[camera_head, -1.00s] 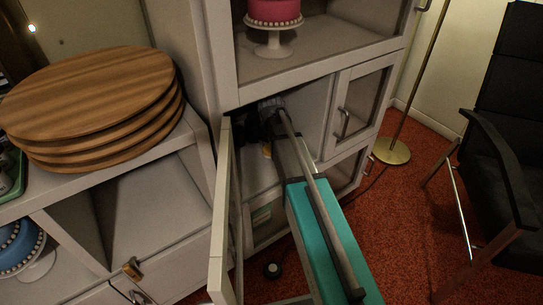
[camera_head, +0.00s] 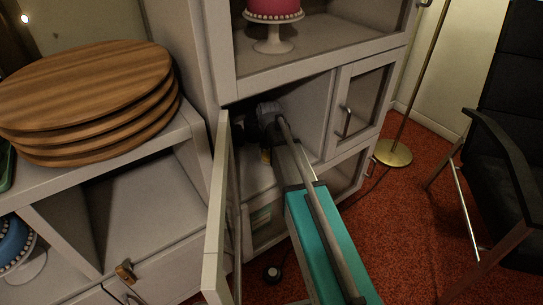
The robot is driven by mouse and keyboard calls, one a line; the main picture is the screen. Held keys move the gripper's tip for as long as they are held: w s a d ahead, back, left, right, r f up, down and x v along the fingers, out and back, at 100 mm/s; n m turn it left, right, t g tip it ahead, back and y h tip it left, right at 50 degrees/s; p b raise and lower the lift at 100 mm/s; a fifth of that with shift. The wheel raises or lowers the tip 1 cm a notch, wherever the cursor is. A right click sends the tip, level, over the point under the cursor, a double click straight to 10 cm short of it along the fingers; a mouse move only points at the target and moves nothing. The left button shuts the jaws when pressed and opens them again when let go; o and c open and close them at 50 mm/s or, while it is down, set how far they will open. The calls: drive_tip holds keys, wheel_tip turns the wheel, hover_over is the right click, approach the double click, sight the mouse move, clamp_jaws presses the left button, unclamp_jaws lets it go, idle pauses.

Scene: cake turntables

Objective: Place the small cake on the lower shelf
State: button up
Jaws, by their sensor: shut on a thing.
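My arm reaches into the open lower compartment of the grey cabinet (camera_head: 222,75). My gripper (camera_head: 246,123) is a dark shape in shadow at the arm's far end, just behind the open door's edge. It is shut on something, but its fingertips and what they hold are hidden. No small cake can be made out there. The lower shelf (camera_head: 258,180) shows only in part beside my arm. A pink cake (camera_head: 272,8) with a white beaded rim stands on a white stand on the shelf above. A blue cake (camera_head: 12,240) on a stand is at the lower left.
The open cabinet door (camera_head: 214,245) stands close to the left of my arm. A closed glazed door (camera_head: 352,112) is to the right. Stacked round wooden boards (camera_head: 90,95) lie on the left unit. A floor lamp (camera_head: 393,152) and a black chair (camera_head: 505,145) stand at the right.

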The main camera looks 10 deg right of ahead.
sight(269, 154)
drive_tip(key=shift+f, duration=0.1)
drive_tip(key=o, duration=0.7)
wheel_tip(269, 154, up, 8)
drive_tip(key=p, duration=0.7)
drive_tip(key=shift+f, duration=0.1)
idle(0.9)
drive_tip(key=shift+s, duration=0.15)
